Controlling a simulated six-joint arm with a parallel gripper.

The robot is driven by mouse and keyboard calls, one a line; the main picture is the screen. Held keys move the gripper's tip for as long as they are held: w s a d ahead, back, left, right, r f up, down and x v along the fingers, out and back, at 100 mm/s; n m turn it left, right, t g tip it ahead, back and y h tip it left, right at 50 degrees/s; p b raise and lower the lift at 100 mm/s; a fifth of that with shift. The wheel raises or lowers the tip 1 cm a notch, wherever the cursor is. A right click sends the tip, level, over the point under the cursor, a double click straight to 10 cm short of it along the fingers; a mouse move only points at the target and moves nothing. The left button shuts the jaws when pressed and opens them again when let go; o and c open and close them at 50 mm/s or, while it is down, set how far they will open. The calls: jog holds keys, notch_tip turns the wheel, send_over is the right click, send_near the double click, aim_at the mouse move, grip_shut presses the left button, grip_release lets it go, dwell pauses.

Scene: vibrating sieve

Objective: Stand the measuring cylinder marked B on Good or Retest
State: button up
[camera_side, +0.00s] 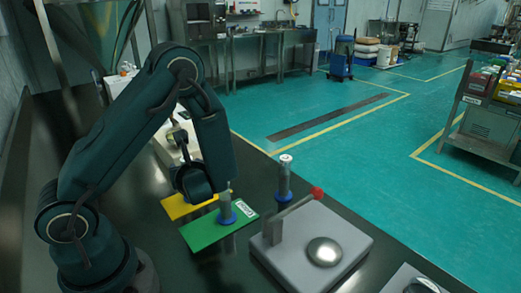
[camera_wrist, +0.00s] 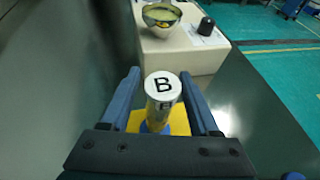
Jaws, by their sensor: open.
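The measuring cylinder marked B (camera_wrist: 160,103) stands upright between my gripper's fingers (camera_wrist: 160,80) in the wrist view. The B is on its pale top. In the side view, a cylinder with a blue foot (camera_side: 226,212) stands on the green card (camera_side: 205,235), just beside my gripper (camera_side: 208,190); it appears to be the same one. My gripper is open, with a finger on either side of the cylinder. The yellow card (camera_side: 183,207) lies behind the green one. The green card's white label (camera_side: 244,207) is too small to read.
A second blue-footed cylinder (camera_side: 284,178) stands behind a grey device (camera_side: 320,240) with a red-knobbed lever (camera_side: 317,192) and a metal dome. A pale machine (camera_wrist: 190,45) with a bowl (camera_wrist: 161,14) and black knob is beyond the yellow card. The dark bench is otherwise fairly clear here.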

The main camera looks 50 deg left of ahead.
jog(key=shift+r, duration=0.2)
jog(key=s+d+r+n+g+h, duration=0.1)
jog(key=s+d+r+n+h, duration=0.3)
jog(key=d+n, duration=0.45)
jog(key=s+d+r+n+g+h, duration=0.1)
jog(key=s+d+n+h, duration=0.55)
jog(key=d, duration=0.25)
jog(key=w+d+r+n+t+h, duration=0.2)
jog(key=w+d+r+n+t, duration=0.1)
jog(key=d+r+n+t, duration=0.1)
jog(key=shift+w+d+r+n+h, duration=0.2)
jog(key=shift+r+n+h, duration=0.25)
jog(key=shift+n, duration=0.55)
jog(key=shift+r, duration=0.1)
